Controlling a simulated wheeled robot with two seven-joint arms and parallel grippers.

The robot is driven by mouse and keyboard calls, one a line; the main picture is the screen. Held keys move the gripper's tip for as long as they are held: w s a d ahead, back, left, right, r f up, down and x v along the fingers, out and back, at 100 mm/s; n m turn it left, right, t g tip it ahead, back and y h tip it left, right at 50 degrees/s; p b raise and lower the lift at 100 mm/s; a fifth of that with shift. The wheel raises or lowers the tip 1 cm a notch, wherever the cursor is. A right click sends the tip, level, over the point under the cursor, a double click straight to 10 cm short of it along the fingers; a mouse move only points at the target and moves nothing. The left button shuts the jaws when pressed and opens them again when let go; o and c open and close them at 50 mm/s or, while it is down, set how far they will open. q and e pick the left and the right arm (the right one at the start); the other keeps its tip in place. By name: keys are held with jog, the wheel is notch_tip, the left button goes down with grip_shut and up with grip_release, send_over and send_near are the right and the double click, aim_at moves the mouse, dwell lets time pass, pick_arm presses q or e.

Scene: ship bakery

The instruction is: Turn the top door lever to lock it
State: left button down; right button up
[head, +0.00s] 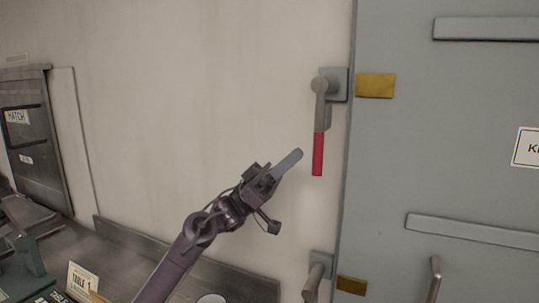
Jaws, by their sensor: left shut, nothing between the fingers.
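The top door lever (319,121) is a grey handle with a red grip. It hangs straight down from a grey square mount on the wall, beside the edge of the grey-blue door (440,140). A brass plate (375,86) sits on the door next to the mount. My left gripper (291,160) is shut and empty. Its fingertips point up and right, just left of the red grip's lower part, and appear apart from it. My right gripper is not in view.
A second lever (314,280) with a brass plate (351,285) is lower on the wall, partly cut off. A door handle (434,279) stands at the bottom right. A counter with a "TABLE 1" sign (82,281) is at the lower left. The wall left of the lever is bare.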

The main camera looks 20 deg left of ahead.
pick_arm(q)
jog(key=shift+w+d, duration=0.1)
jog(key=shift+d, duration=0.55)
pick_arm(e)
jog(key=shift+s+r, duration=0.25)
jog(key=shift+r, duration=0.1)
pick_arm(q)
jog(key=shift+f, duration=0.1)
